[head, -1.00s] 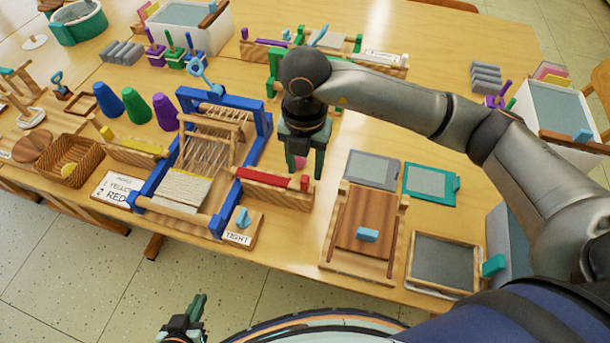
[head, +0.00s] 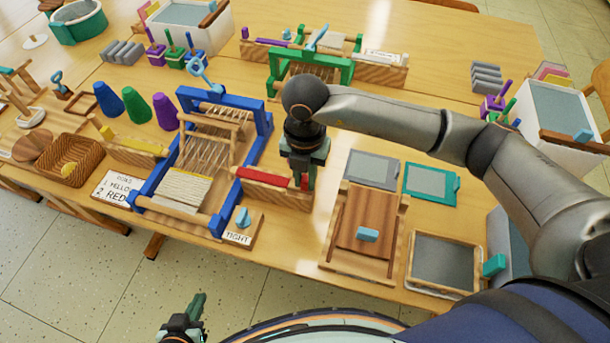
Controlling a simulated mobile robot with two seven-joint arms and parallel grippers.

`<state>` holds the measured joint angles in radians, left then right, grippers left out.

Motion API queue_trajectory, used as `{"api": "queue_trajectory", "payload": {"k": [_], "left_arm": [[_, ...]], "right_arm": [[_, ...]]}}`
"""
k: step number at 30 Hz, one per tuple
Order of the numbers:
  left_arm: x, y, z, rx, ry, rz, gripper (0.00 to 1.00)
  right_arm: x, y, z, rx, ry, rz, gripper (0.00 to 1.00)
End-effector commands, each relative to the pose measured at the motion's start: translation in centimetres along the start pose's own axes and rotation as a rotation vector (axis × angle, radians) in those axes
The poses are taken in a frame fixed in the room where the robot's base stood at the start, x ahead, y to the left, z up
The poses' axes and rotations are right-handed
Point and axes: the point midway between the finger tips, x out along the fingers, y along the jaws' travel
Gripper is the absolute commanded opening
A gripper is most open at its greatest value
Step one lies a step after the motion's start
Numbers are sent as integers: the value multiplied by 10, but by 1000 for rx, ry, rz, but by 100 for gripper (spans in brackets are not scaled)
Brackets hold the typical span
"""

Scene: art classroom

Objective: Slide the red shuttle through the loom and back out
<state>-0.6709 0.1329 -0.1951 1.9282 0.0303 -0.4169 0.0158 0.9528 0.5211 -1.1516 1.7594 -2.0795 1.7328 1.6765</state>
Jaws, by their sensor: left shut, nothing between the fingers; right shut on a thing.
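The blue loom (head: 258,125) stands on the table left of centre, strung with pale threads. The red shuttle (head: 262,179) lies along a wooden rest (head: 278,196) at the loom's right side. My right gripper (head: 302,184) points down and is shut on the red shuttle at its right end, partly hiding that end. The shuttle's left end is near the loom's right side post. My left gripper (head: 197,305) is shut and empty, low in front of the table, over the floor.
A yellow shuttle (head: 142,146) lies on a rest left of the loom. A "TIGHT" block with a blue knob (head: 243,218) stands at the loom's front right. A green loom (head: 345,68) is behind my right arm. A wooden press (head: 360,222) and frames lie right.

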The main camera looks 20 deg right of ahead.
Motion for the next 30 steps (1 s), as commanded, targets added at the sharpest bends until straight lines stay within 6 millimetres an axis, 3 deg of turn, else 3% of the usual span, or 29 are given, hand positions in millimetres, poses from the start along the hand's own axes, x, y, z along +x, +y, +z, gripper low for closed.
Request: {"api": "queue_trajectory", "payload": {"k": [3, 30], "left_arm": [[0, 0, 0, 1, 1, 0, 0], [0, 0, -1, 1, 2, 1, 0]], "right_arm": [[0, 0, 0, 0, 0, 0, 0], [-1, 0, 0, 0, 0, 0, 0]]}}
